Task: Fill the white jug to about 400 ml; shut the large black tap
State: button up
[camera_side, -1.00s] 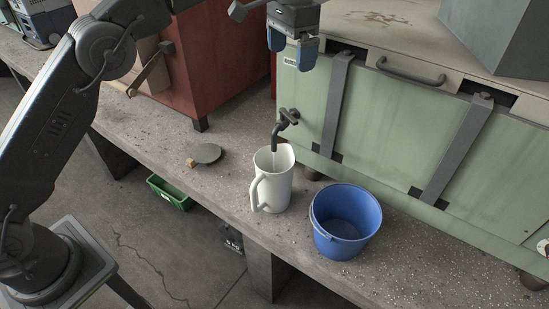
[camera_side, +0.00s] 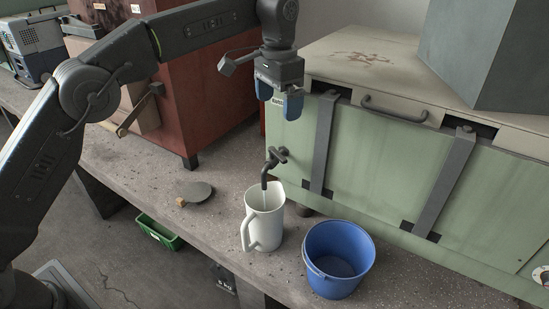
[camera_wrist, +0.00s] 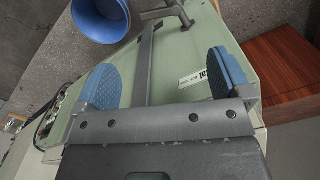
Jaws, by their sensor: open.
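The white jug (camera_side: 266,228) stands upright on the bench under the black tap (camera_side: 271,166) on the green cabinet's front. A thin pale stream runs from the spout into the jug's mouth. The water level inside cannot be seen. The tap's handle (camera_side: 281,153) is at its top, near the cabinet. My gripper (camera_side: 279,104) is open and empty, above the tap by the cabinet's upper left corner. In the wrist view its blue fingers (camera_wrist: 165,80) are wide apart, with the tap (camera_wrist: 181,14) at the top edge. The jug is out of that view.
A blue bucket (camera_side: 312,262) stands right of the jug. The green cabinet (camera_side: 385,175) rises behind, with dark straps and a handle. A red cabinet (camera_side: 205,85) stands to the left. A dark round disc (camera_side: 195,189) lies on the bench (camera_side: 225,220). A green crate (camera_side: 150,226) is below.

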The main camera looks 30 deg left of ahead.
aim_at(277, 153)
notch_tip(277, 153, down, 12)
dwell(0.4)
